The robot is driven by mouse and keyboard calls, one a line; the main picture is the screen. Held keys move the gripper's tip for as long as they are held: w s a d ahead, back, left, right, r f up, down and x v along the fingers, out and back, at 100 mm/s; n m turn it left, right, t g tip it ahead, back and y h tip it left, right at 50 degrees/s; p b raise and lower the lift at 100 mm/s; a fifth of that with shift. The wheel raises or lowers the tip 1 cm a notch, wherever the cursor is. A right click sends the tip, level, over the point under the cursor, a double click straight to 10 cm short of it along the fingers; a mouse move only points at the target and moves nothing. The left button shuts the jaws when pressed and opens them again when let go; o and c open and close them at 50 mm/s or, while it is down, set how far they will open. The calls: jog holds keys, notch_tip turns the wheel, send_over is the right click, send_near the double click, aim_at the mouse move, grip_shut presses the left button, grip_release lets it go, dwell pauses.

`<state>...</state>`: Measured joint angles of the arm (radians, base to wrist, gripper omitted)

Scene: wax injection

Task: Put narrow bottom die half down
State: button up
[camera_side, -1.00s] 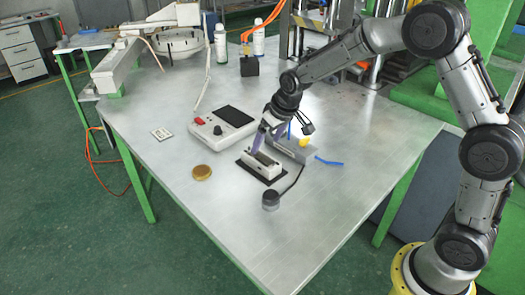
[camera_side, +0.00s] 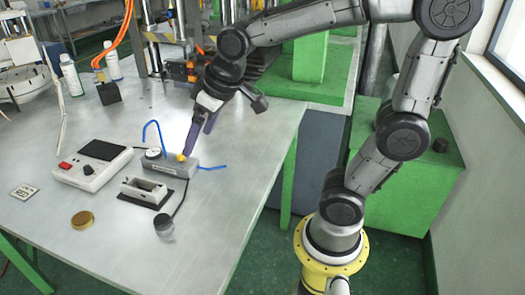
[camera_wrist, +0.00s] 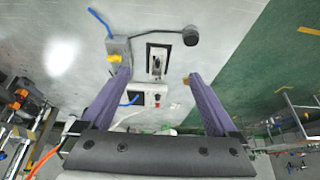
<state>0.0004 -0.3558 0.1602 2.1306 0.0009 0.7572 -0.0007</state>
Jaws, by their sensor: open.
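A pale grey block with a long dark slot (camera_side: 144,190), which I take for the narrow bottom die half, lies flat on a black base plate (camera_side: 165,201). The block also shows in the wrist view (camera_wrist: 157,63), framed by the dark plate. My gripper (camera_side: 189,155) has two long purple fingers and is off the block, to its upper right in the side view. In the wrist view my gripper (camera_wrist: 158,76) has its fingertips wide apart with nothing between them, and the block lies beyond them.
A grey unit with a yellow knob (camera_side: 180,157) and blue tubes stands close behind the block. A control box (camera_side: 92,165) is to the left. A dark round weight on a cable (camera_side: 163,224) and a brass disc (camera_side: 82,219) lie in front. The table's right part is clear.

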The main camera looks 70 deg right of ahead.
jog(key=s+f, duration=0.1)
jog(key=s, duration=1.3)
jog(key=shift+f, duration=0.15)
